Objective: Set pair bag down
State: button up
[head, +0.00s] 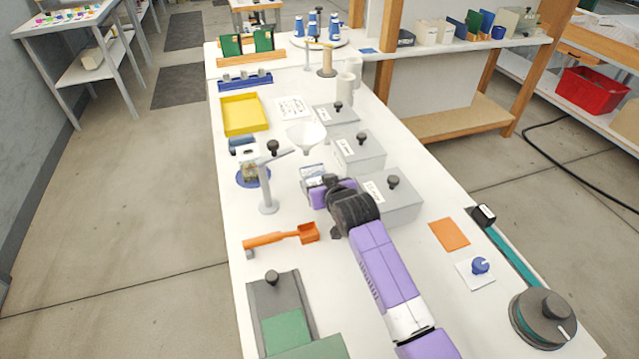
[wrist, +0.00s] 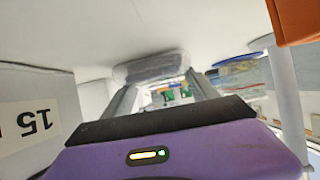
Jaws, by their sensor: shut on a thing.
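My gripper (head: 314,181) is low over the middle of the white workbench, its purple body pointing away from my base. In the wrist view its two grey fingers (wrist: 152,97) are shut on a clear bag (wrist: 148,67). The bag lies across the fingertips, close to the white bench surface; I cannot tell whether it touches. In the head view a small pale packet with blue marks (head: 312,171) shows at the fingertips, partly covered by the gripper. The bag's contents are too small to make out.
Grey boxes with black knobs (head: 401,211) stand close on the right. A grey stand (head: 268,198) and blue disc (head: 243,181) are on the left, with an orange scoop (head: 280,238) nearer. A yellow tray (head: 241,116) and white funnel (head: 306,134) are farther back.

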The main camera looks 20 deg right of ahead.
jog(key=shift+f, duration=0.1)
jog(key=o, duration=1.5)
